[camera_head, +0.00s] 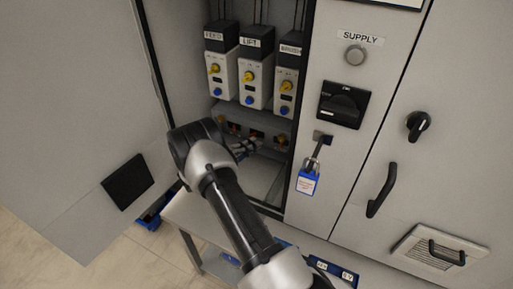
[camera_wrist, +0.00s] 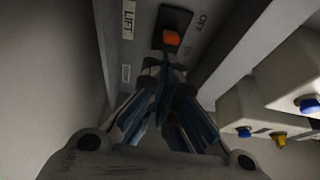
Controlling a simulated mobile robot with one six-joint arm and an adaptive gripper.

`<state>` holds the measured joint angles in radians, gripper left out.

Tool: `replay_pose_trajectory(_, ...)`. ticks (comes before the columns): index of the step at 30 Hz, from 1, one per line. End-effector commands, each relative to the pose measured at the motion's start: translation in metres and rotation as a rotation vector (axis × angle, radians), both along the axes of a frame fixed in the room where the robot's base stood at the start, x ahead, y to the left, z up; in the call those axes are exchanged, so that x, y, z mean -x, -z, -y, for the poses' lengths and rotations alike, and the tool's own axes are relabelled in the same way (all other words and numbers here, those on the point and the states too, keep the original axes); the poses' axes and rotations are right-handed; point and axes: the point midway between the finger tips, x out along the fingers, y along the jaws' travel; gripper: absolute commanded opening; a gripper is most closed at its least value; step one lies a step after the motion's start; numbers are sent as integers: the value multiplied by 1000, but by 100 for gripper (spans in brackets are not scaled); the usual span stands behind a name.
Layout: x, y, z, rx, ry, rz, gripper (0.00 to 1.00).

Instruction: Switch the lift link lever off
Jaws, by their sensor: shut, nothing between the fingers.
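The lift link lever (camera_wrist: 172,38) shows in the wrist view as an orange handle on a black plate (camera_wrist: 176,17). A LIFT label (camera_wrist: 128,18) is left of it, and OFF and ON markings are on its right. The handle sits toward the ON end of the plate. My gripper (camera_wrist: 166,68) is shut and empty, its fingertips just below the lever in the picture; I cannot tell whether they touch it. In the head view my gripper (camera_head: 244,148) reaches into the open cabinet at the row of small levers.
Above my gripper hang several white modules, including the LIFT module (camera_head: 255,80), with yellow and blue knobs. The cabinet's right post carries a black SUPPLY switch (camera_head: 343,104) and a padlock with a blue tag (camera_head: 307,182). The open door (camera_head: 85,110) stands at left.

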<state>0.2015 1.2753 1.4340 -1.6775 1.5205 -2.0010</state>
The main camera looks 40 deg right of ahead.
Motion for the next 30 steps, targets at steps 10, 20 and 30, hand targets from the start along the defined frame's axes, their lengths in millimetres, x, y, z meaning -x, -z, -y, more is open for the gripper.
replay_pose_trajectory(10, -3, -1, -15, 1, -6, 0, 0)
replay_pose_trajectory(20, -9, -1, -84, 1, -6, 1, 0)
replay_pose_trajectory(30, -11, -1, -119, 1, 0, 0, 0)
